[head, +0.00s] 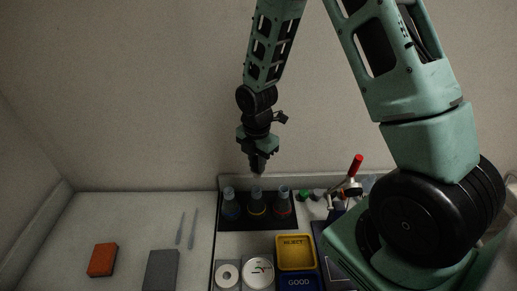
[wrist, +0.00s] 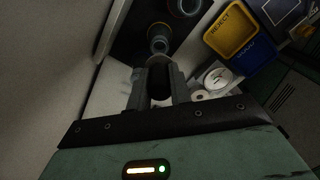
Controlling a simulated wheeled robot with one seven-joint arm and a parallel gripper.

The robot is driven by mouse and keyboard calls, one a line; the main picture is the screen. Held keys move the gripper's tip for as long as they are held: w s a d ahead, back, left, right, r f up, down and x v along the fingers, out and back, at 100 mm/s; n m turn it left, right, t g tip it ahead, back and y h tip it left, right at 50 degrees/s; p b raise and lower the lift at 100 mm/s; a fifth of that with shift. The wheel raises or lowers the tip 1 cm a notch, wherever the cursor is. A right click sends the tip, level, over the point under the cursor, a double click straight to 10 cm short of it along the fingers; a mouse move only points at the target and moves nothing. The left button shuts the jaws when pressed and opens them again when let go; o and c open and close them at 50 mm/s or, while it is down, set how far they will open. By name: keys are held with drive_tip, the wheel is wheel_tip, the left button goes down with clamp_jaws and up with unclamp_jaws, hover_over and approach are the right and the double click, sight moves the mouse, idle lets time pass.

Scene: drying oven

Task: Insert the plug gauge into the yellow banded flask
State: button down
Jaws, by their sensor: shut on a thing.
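The yellow banded flask (head: 257,205) stands upright in the middle of three flasks on a black mat (head: 229,224) at the back of the bench. My gripper (head: 258,166) points down above this flask, with a small gap to its mouth. In the wrist view my gripper (wrist: 158,88) is shut on a dark piece, the plug gauge (wrist: 159,84), mostly hidden between the fingers.
A blue banded flask (head: 231,207) stands to the left and a red banded flask (head: 283,207) to the right, both close by. A yellow REJECT tray (head: 295,240) and blue GOOD tray (head: 298,282) lie in front. A red-handled tool (head: 356,165) stands at right.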

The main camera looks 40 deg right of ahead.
sight(256, 169)
drive_tip(key=shift+a+f, duration=0.1)
drive_tip(key=shift+a, duration=0.05)
drive_tip(key=shift+f+b, duration=1.75)
drive_tip(key=shift+f, duration=0.75)
drive_tip(key=shift+f+b, duration=0.5)
drive_tip(key=shift+f, duration=0.6)
idle(0.8)
drive_tip(key=c, duration=0.7)
unclamp_jaws()
